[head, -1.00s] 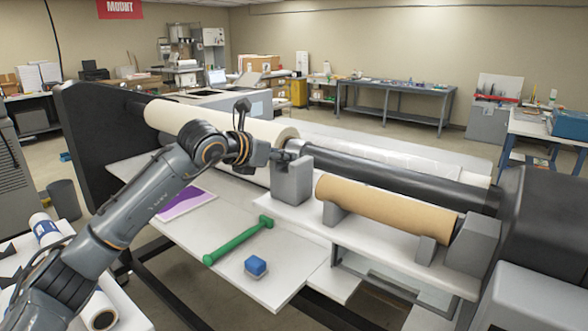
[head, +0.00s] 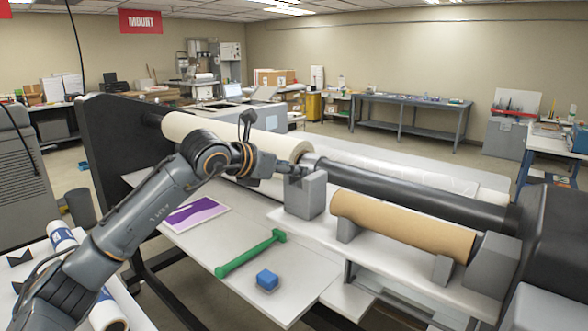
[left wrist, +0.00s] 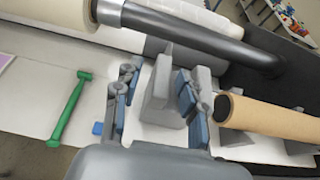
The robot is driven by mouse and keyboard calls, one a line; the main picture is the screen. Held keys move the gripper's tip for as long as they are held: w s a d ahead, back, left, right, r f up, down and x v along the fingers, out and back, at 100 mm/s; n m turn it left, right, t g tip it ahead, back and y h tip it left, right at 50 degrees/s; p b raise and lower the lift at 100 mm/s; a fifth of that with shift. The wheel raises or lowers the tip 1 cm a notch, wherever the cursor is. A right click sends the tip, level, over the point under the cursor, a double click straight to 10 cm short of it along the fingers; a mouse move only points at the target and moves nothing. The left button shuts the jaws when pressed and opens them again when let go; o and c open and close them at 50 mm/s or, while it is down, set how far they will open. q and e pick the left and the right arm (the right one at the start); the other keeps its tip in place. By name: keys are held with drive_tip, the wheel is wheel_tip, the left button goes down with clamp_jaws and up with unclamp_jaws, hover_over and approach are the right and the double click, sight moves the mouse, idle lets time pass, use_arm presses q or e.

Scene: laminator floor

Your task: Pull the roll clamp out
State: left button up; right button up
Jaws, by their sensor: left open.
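A grey block (head: 306,197) stands upright on the white ledge, beside the end of the cream roll (head: 235,139). In the left wrist view a thin grey upright piece (left wrist: 158,80) rises from this block; it looks like the roll clamp, though I cannot be sure. My left gripper (head: 290,170) is at the top of the block. In the left wrist view its blue-padded fingers (left wrist: 156,92) are open, one on each side of the upright piece, with gaps visible. A silver collar (head: 311,160) sits on the dark shaft (head: 410,188) just behind. My right gripper is not in view.
A brown cardboard roll (head: 400,224) rests on grey supports to the right. A green-handled tool (head: 250,254), a blue block (head: 267,279) and a purple sheet (head: 196,213) lie on the white table. The dark machine housing (head: 550,215) closes off the right.

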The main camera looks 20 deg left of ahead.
use_arm(q)
drive_tip(key=v, duration=1)
drive_tip(key=shift+w+a+f, duration=0.1)
